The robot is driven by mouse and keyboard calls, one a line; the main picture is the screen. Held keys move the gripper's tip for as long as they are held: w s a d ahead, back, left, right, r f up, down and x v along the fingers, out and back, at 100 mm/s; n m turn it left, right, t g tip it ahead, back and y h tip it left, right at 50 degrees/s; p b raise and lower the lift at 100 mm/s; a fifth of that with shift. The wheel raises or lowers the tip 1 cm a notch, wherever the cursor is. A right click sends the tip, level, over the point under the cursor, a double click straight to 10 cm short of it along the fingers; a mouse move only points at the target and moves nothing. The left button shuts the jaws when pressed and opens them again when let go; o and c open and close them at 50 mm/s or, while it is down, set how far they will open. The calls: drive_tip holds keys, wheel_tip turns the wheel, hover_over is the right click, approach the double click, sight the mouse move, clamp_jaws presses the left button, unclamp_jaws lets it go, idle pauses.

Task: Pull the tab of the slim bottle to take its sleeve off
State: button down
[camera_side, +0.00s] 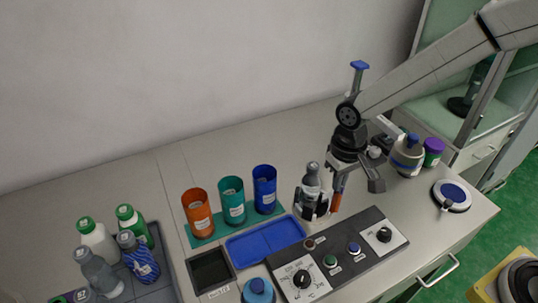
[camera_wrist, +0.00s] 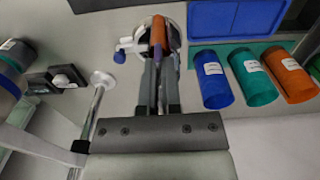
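The slim grey bottle (camera_side: 312,181) stands upright in a black-and-white holder (camera_side: 309,207) on the bench. An orange strip (camera_side: 337,202), perhaps its tab, shows just right of the bottle, under my gripper (camera_side: 341,185). In the wrist view the orange piece (camera_wrist: 158,30) lies at the tips of my gripper (camera_wrist: 159,62), with a bit of purple below it. The two fingers are close together and point at the holder. I cannot tell whether they grip the piece. The bottle is mostly hidden in the wrist view.
A control panel (camera_side: 335,262) lies in front of the holder. A blue tray (camera_side: 265,240) and orange (camera_side: 198,214), teal (camera_side: 232,201) and blue (camera_side: 265,189) cups stand left. Several bottles stand far left. A round blue-topped device (camera_side: 452,195) stands right.

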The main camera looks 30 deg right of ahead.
drive_tip(key=shift+s, duration=0.15)
drive_tip(key=shift+s, duration=2.55)
drive_tip(key=a, duration=2.8)
drive_tip(key=shift+a, duration=0.25)
